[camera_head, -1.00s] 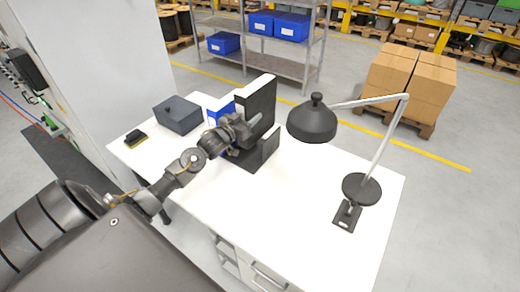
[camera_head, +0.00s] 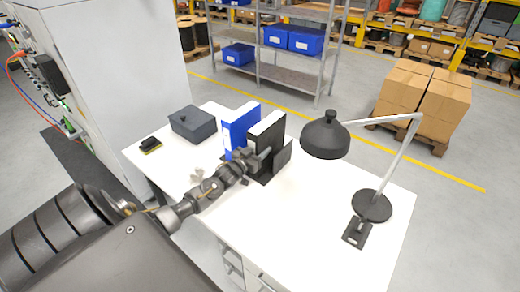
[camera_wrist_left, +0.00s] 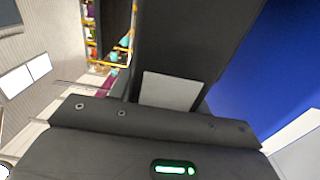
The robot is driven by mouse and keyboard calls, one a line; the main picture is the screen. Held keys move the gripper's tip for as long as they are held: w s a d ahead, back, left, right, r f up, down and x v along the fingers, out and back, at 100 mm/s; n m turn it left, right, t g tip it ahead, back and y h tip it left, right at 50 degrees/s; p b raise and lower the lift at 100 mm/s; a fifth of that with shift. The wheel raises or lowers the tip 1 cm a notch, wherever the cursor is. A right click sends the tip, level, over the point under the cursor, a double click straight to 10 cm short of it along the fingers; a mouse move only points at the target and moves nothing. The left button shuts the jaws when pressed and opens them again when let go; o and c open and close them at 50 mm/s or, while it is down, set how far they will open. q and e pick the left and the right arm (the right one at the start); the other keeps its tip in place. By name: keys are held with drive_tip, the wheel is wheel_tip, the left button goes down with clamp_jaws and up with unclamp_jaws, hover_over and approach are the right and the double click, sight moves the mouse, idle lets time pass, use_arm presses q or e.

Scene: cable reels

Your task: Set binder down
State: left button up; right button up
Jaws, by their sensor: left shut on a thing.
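The black binder (camera_head: 268,130), with a white page edge on top, stands upright on the white table (camera_head: 315,225) or just above it; I cannot tell which. It is between a blue binder (camera_head: 239,127) on its left and a black bookend (camera_head: 283,156) on its right. My left gripper (camera_head: 254,161) is shut on the near side of the black binder. In the left wrist view, the black binder (camera_wrist_left: 205,35) with a grey label fills the middle, and the blue binder (camera_wrist_left: 255,65) is on the right. My right gripper is not in view.
A dark grey box (camera_head: 192,124) and a small black and yellow item (camera_head: 150,145) are at the table's left. A black desk lamp (camera_head: 325,138) with its base (camera_head: 371,206) stands on the right. The table's front middle is clear. A shelf rack (camera_head: 285,75) is behind.

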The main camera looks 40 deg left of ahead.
use_arm(q)
drive_tip(key=shift+r, duration=0.15)
drive_tip(key=o, duration=1.1)
drive_tip(key=shift+f, duration=0.25)
drive_tip(key=shift+c, duration=0.2)
drive_tip(key=o, duration=0.3)
drive_tip(key=shift+r, duration=0.2)
drive_tip(key=shift+s+d+f, duration=0.1)
drive_tip(key=shift+s, duration=0.2)
drive_tip(key=s+b, duration=0.1)
drive_tip(key=s, duration=1)
drive_tip(key=shift+s+d+b, duration=0.1)
drive_tip(key=shift+s+b, duration=0.15)
drive_tip(key=shift+b, duration=0.05)
